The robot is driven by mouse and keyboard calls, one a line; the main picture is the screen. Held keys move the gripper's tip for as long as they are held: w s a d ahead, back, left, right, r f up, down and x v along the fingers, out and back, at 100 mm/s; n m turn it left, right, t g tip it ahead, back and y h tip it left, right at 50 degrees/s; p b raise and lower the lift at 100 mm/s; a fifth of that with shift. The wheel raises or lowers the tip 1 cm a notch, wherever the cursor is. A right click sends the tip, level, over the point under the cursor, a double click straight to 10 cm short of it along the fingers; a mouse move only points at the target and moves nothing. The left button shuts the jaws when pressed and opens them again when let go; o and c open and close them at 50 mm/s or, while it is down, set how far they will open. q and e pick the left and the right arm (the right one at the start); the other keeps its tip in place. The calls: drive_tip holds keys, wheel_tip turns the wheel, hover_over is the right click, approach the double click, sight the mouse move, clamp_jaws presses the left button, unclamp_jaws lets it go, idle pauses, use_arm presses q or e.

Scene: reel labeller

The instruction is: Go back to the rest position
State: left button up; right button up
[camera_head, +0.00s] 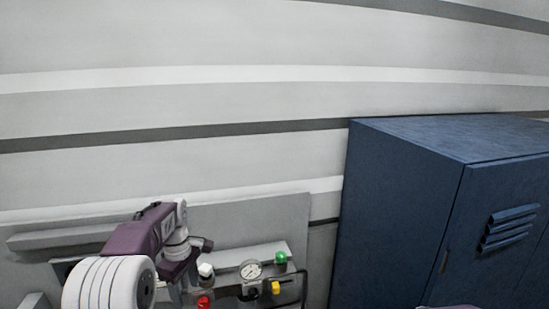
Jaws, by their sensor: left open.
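My left arm, purple and white, comes in at the bottom left. Its left gripper (190,273) points down in front of the grey machine (262,225). The gripper is open, and I see nothing held in it. Its fingertips are hard to make out near the bottom edge of the picture. My right gripper is not in view; only a small purple sliver shows at the bottom edge on the right.
The machine carries a round gauge (251,270), a green knob (280,257), a yellow knob (275,288), a red knob (204,302) and a white knob (206,269). A blue metal cabinet (400,210) stands at right. A striped pale wall (200,100) is behind.

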use_arm(q)
drive_tip(key=s+d+f+m+b, duration=0.2)
drive_tip(key=s+f+m+b, duration=0.2)
drive_tip(key=f, duration=0.7)
drive_tip(key=s+d+f+m+b, duration=0.2)
drive_tip(key=s+f+m+b, duration=0.3)
drive_tip(key=s+f+b, duration=0.4)
drive_tip(key=s+d+f+m+t+b, duration=0.1)
drive_tip(key=s+f+m+b, duration=0.4)
drive_tip(key=f+b, duration=0.6)
wheel_tip(320, 180, down, 2)
drive_tip(key=shift+s+d+f, duration=0.15)
drive_tip(key=shift+s+d, duration=0.4)
drive_tip(key=shift+s, duration=0.5)
drive_tip(key=shift+s, duration=0.1)
